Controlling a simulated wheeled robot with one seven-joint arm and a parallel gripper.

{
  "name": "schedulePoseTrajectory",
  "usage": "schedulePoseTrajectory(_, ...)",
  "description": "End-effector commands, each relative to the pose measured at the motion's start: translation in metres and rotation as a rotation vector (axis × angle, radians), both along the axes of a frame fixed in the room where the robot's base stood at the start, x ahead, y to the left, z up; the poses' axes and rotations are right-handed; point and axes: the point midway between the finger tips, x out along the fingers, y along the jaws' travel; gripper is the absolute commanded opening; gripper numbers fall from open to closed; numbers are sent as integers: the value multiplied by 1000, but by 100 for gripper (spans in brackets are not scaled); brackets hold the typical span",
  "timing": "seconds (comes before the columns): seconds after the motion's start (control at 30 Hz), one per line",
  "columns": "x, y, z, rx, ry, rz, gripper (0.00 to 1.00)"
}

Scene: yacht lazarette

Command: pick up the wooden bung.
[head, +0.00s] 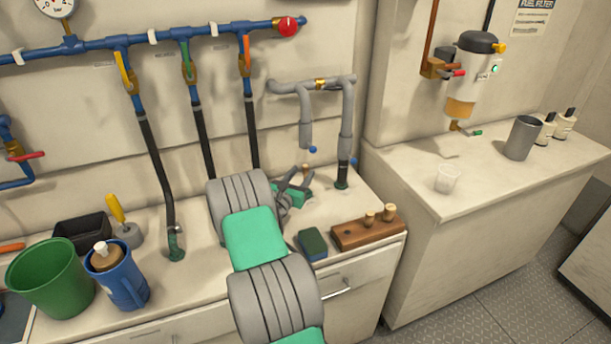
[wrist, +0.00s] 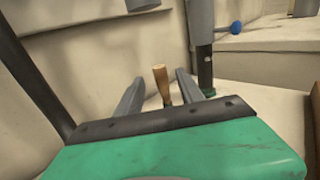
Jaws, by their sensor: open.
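A tapered wooden bung (wrist: 161,84) stands upright between the two grey fingers of my gripper (wrist: 159,77) in the wrist view. I see a gap on each side of it, and its lower end is hidden behind the gripper's dark edge. In the head view my gripper (head: 296,178) is low over the back of the left counter, with its fingers apart. The top of the bung (head: 305,168) shows there as a small brown spot by the fingers, mostly hidden. My gripper is open and holds nothing.
A wooden block (head: 352,237) with wooden pegs and a blue-green sponge (head: 312,244) lie to the right of my arm. A grey pipe (head: 346,135) rises just right of the gripper. A blue jug (head: 122,284) and green bucket (head: 52,283) stand left.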

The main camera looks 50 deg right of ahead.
Motion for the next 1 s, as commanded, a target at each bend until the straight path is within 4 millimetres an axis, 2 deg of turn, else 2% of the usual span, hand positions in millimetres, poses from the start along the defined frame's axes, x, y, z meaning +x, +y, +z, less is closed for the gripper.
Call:
schedulePoseTrajectory(0.33, 10, -55, 0, 3, -7, -2, 45)
schedulePoseTrajectory(0.6, 13, -60, -1, 3, -5, 1, 44)
schedulePoseTrajectory(1.0, 13, -60, -1, 4, -6, 1, 11)
